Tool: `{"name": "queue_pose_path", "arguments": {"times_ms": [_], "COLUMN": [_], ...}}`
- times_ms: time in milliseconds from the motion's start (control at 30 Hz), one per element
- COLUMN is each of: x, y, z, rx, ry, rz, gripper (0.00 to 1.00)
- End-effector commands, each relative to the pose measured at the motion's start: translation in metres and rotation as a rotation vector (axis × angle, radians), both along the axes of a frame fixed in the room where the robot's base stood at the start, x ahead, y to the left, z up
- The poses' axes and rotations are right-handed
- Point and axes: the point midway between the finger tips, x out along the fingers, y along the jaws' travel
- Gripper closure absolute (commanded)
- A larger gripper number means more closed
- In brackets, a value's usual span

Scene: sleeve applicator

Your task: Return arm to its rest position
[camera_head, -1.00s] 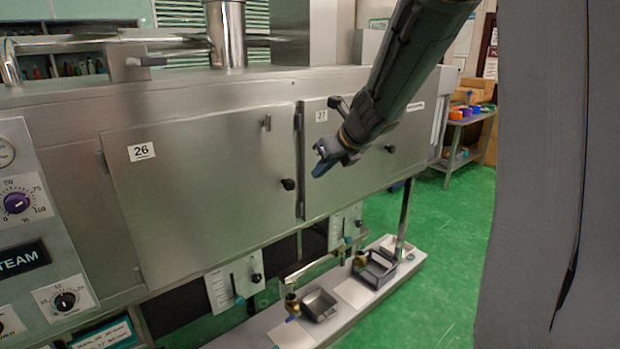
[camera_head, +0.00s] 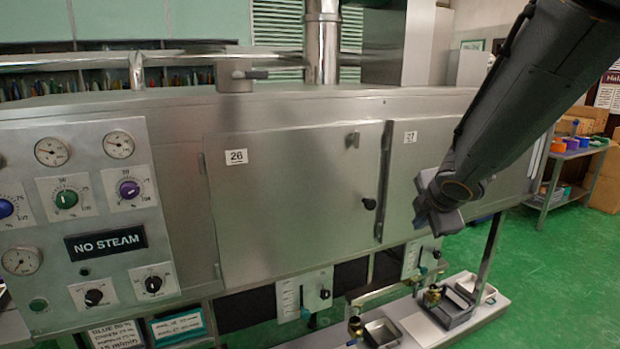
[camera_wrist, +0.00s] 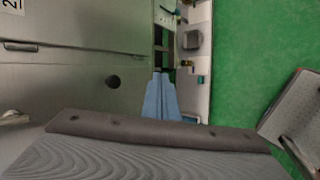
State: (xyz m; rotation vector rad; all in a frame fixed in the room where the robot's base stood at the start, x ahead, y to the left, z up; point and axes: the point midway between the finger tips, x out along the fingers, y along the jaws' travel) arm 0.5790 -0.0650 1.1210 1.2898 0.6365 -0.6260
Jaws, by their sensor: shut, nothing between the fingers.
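My arm reaches in from the upper right of the head view. My gripper (camera_head: 438,216) hangs in front of the steel door marked 27 (camera_head: 408,160) and is partly hidden by my wrist. In the wrist view the blue-grey fingers of my gripper (camera_wrist: 160,84) lie together, shut and empty. They point toward the floor-level shelf, apart from the machine's steel front.
Door 26 (camera_head: 285,215) is closed, with a black knob (camera_head: 369,204). A control panel (camera_head: 90,205) with dials reads NO STEAM. Below are brass valves and metal trays (camera_head: 383,331) on a low shelf. Green floor (camera_head: 560,270) is open at right, before a side table (camera_head: 570,152).

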Motion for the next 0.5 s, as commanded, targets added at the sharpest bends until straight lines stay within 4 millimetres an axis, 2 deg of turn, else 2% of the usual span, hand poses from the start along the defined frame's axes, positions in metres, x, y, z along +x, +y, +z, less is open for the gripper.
{"name": "queue_pose_path", "arguments": {"times_ms": [33, 167, 300, 400, 500], "x": [-0.014, -0.058, -0.115, -0.153, -0.182], "y": [0.001, 0.005, 0.020, 0.035, 0.050], "z": [-0.014, -0.049, -0.085, -0.105, -0.117], "rx": [0.083, 0.308, 0.523, 0.639, 0.717], "ry": [0.030, 0.114, 0.218, 0.289, 0.345], "rz": [-0.125, -0.500, -0.910, -1.171, -1.373], "gripper": [1.00, 1.00, 1.00, 1.00, 1.00]}}
